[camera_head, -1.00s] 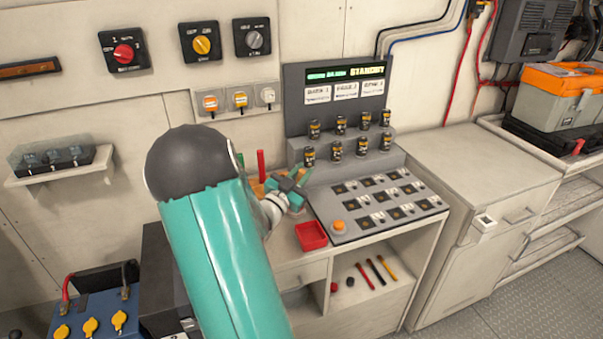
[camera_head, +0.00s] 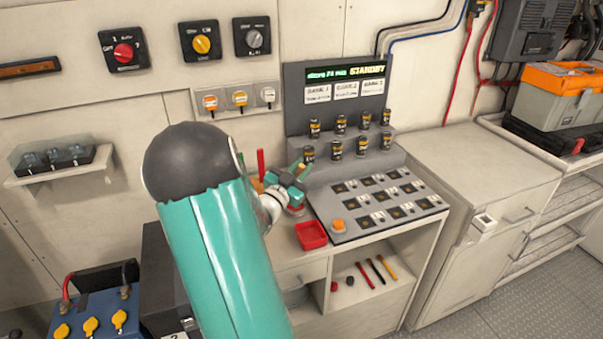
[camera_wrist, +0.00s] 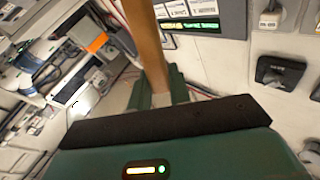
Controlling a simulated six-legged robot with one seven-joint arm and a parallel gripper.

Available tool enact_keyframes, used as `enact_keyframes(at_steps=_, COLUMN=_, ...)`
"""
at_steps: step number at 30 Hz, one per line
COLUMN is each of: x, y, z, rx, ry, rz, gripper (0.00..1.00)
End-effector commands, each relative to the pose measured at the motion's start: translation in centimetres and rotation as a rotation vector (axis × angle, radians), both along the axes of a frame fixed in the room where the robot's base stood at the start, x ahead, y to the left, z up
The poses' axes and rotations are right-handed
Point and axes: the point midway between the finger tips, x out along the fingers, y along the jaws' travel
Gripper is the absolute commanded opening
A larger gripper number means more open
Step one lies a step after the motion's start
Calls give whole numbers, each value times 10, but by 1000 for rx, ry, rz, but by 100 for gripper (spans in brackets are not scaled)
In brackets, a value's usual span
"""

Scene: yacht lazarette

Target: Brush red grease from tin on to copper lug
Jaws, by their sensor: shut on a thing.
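My gripper (camera_head: 288,184) is over the left part of the bench, beside the control panel. In the wrist view its fingers (camera_wrist: 160,92) are shut on a wooden handle (camera_wrist: 145,45), seemingly the brush. The bristle end is hidden. A small round greyish-red thing (camera_head: 296,210), perhaps the tin, sits just below my gripper in the head view; I cannot tell whether the brush touches it. I cannot make out the copper lug in either view.
A red square tray (camera_head: 311,235) lies at the bench's front edge. The sloped panel (camera_head: 385,208) with buttons and rows of small dark cylinders is right of my gripper. A red upright thing (camera_head: 261,162) stands behind. The cabinet top (camera_head: 480,165) at right is clear.

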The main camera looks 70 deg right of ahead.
Motion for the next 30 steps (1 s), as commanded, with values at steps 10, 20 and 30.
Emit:
enact_keyframes(at_steps=10, x=0, y=0, z=27, rx=-2, ry=-3, rz=1, gripper=0)
enact_keyframes(at_steps=20, x=0, y=0, z=49, rx=-1, ry=-2, rz=0, gripper=0)
enact_keyframes(at_steps=30, x=0, y=0, z=53, rx=0, ry=-1, rz=0, gripper=0)
